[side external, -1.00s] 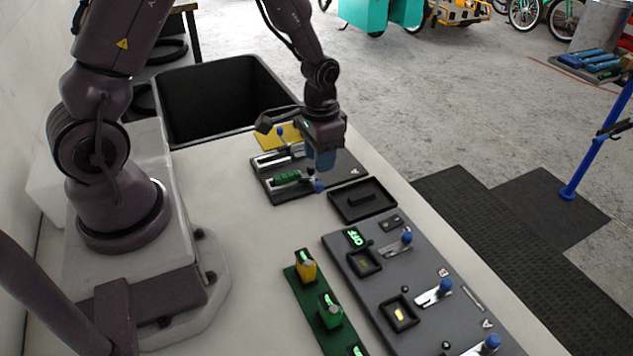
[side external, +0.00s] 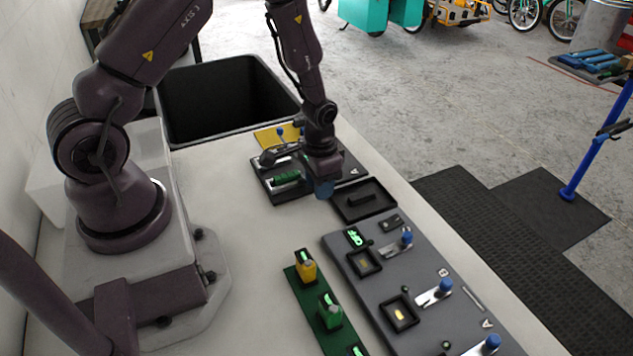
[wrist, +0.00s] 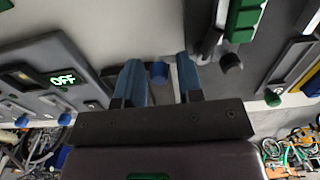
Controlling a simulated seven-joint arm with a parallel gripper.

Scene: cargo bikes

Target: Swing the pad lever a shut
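The dark pad plate (side external: 270,188) marked A carries a green pad (side external: 287,177) and metal rails. My gripper (side external: 324,189) is lowered at its front right corner, with blue fingers pointing down. In the side view the fingers hide the lever's blue knob. In the wrist view a blue knob (wrist: 158,72), which looks like the lever's, lies between the two fingers, with a gap on each side. My gripper (wrist: 160,85) is open there. The green pad (wrist: 245,18) shows at the top right of the wrist view. The lever's arm is mostly hidden.
A black tray (side external: 345,211) stands just beside my gripper. The grey panel (side external: 380,290) with an OFF display (side external: 356,236) and several blue-knobbed levers lies nearer. A green strip (side external: 307,312) with yellow and green blocks is left of it. A black bin (side external: 180,138) stands behind.

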